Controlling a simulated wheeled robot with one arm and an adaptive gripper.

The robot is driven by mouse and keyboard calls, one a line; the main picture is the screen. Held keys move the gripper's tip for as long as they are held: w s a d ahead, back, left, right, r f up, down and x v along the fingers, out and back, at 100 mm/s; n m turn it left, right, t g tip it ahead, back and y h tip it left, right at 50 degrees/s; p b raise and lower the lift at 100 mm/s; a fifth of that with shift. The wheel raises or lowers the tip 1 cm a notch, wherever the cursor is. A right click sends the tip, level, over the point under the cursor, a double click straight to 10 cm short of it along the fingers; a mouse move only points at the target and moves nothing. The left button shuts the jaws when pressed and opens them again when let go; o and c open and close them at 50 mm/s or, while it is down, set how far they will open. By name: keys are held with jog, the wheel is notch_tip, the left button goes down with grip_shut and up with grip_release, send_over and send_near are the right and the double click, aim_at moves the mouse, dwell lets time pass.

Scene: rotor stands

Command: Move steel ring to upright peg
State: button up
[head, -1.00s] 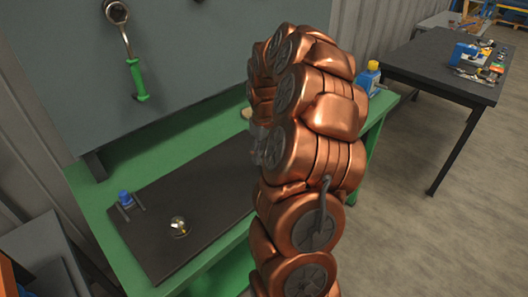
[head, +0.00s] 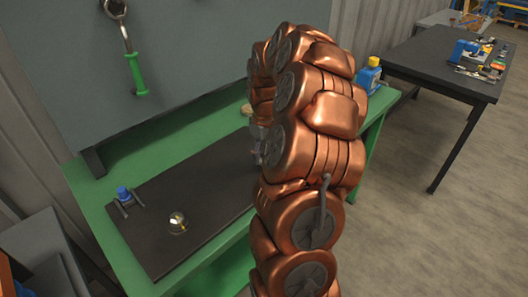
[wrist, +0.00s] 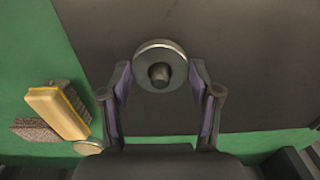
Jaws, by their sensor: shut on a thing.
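In the wrist view a steel ring (wrist: 147,79) sits between the fingertips of my gripper (wrist: 160,71). My gripper is shut on the ring, one finger at each side. A dark round peg (wrist: 159,73) shows in the middle of the ring, seen nearly end-on. The ring looks to be around the peg; how far down it sits I cannot tell. In the head view my copper arm hides the gripper, ring and peg.
A dark mat (head: 205,205) lies on the green bench (head: 95,203). A blue-topped fixture (head: 124,194) and a small brass-coloured part (head: 178,222) are on it. A yellow-backed brush (wrist: 57,112) lies left of my gripper. A blue bottle (head: 369,76) stands at the bench's far end.

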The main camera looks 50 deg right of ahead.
jog(key=shift+f+b, duration=0.65)
jog(key=shift+f, duration=0.4)
dwell(0.4)
jog(key=o, duration=1.1)
jog(key=shift+o, duration=0.5)
jog(key=shift+o, duration=0.5)
jog(key=shift+r, duration=0.2)
jog(key=shift+r+p, duration=0.6)
jog(key=shift+r, duration=3.7)
